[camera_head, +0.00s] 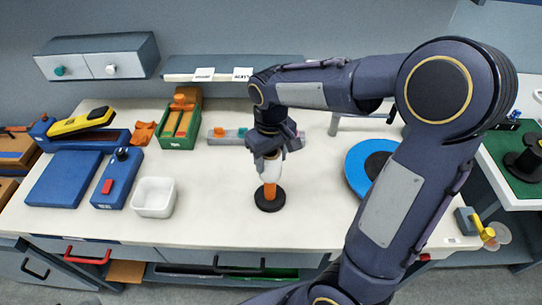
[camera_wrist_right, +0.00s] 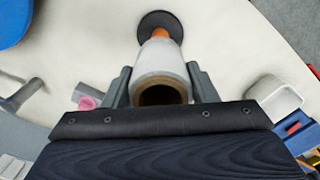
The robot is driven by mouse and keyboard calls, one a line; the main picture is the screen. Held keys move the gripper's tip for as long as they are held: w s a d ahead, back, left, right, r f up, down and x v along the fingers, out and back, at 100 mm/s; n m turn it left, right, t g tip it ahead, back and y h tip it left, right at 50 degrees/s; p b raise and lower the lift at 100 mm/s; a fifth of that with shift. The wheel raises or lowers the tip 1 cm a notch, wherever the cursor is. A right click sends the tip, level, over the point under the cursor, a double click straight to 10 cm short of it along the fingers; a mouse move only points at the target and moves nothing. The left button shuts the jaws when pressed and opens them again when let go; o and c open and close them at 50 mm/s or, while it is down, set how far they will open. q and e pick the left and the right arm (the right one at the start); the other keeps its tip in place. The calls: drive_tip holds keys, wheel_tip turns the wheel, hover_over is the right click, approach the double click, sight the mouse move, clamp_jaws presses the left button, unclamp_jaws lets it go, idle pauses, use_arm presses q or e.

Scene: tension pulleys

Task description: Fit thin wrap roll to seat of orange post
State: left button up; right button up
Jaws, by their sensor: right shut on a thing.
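The white wrap roll (camera_head: 267,168) with a brown core is held upright in my right gripper (camera_head: 267,157). In the right wrist view the roll (camera_wrist_right: 160,70) sits between the two fingers of the gripper (camera_wrist_right: 162,84), and its open near end looks dark inside. The orange post (camera_head: 270,190) stands on a round black base (camera_head: 270,203) directly below the roll. The post also shows beyond the roll in the right wrist view (camera_wrist_right: 161,34). The roll hides the post's top, so I cannot tell whether it is around the post or just above it. My left gripper is out of view.
A white square bowl (camera_head: 153,198) and a blue box with a red button (camera_head: 115,180) stand to the left. A green tray (camera_head: 180,125) and a grey bar (camera_head: 228,137) lie behind. A blue disc (camera_head: 360,170) is to the right. The bench around the base is clear.

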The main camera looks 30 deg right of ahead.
drive_tip(key=shift+f+b, duration=0.35)
drive_tip(key=shift+f, duration=0.25)
idle(0.6)
drive_tip(key=shift+f+b, duration=1.05)
drive_tip(key=shift+f, duration=0.45)
drive_tip(key=shift+f+b, duration=1.05)
drive_tip(key=shift+f, duration=0.45)
drive_tip(key=shift+f, duration=0.1)
idle(0.4)
drive_tip(key=shift+f+b, duration=0.95)
drive_tip(key=shift+f, duration=0.2)
